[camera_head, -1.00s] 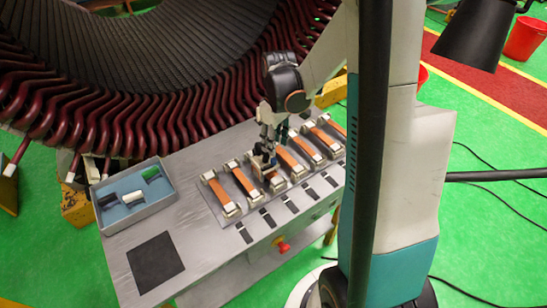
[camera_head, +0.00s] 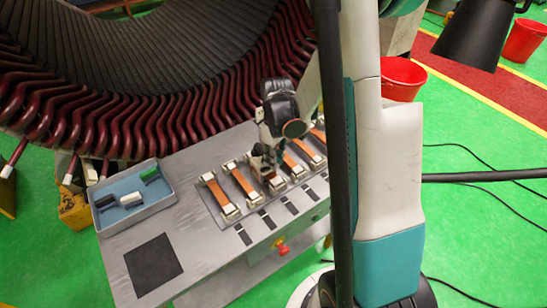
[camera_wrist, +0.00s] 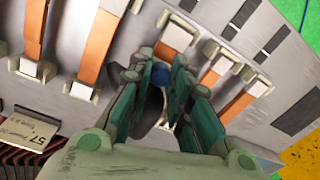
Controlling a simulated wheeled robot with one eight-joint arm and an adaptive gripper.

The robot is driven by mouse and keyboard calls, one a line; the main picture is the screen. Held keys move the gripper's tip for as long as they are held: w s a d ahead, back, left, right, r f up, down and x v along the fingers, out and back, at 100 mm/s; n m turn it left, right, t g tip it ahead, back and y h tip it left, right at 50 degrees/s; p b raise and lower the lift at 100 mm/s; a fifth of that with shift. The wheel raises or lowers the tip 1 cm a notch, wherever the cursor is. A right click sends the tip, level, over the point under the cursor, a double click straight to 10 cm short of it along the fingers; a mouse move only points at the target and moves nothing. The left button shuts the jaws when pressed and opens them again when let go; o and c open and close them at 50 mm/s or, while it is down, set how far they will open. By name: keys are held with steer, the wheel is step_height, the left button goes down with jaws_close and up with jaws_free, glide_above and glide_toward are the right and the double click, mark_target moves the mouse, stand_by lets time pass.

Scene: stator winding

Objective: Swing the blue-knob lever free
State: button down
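The blue knob (camera_wrist: 160,73) shows in the wrist view between the tips of my gripper (camera_wrist: 157,70). The two green fingers stand apart on either side of it. The gap looks wider than the knob; whether one tip touches it I cannot tell. The lever below the knob is mostly hidden by the fingers. In the head view my gripper (camera_head: 266,158) points down at a fixture in the middle of the row, and the knob is not clear there.
Orange strips (camera_head: 240,185) with pale end clamps lie side by side on the grey table (camera_head: 190,230). A tray (camera_head: 150,215) holds black, white and green pieces. A dark square mat (camera_head: 153,265) lies at front left. The large stator (camera_head: 60,130) curves close behind the table.

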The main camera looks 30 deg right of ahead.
steer(key=shift+s, duration=0.1)
stand_by(0.3)
steer(key=m, duration=0.1)
steer(key=m+b, duration=0.1)
steer(key=s+m+b, duration=0.1)
steer(key=shift+s+a+f+m, duration=0.1)
steer(key=shift+a+m, duration=0.15)
steer(key=shift+m, duration=0.15)
steer(key=m+b, duration=0.1)
steer(key=m, duration=0.1)
steer(key=s+a+m+b, duration=0.1)
steer(key=m, duration=0.1)
steer(key=shift+s+m, duration=0.15)
steer(key=shift+m, duration=0.15)
steer(key=m, duration=0.1)
steer(key=a+m+b, duration=0.1)
steer(key=m, duration=0.2)
steer(key=shift+s+a+t+b, duration=0.2)
steer(key=shift+s+t+b, duration=0.1)
steer(key=shift+s, duration=0.05)
steer(key=shift+s+a+m+b, duration=0.1)
steer(key=shift+a+m+b, duration=0.15)
steer(key=shift+m, duration=0.6)
steer(key=shift+a+m+b, duration=0.1)
steer(key=shift+a+m, duration=0.2)
steer(key=shift+m, duration=0.55)
steer(key=c, duration=1.5)
jaws_free()
steer(key=shift+o, duration=0.2)
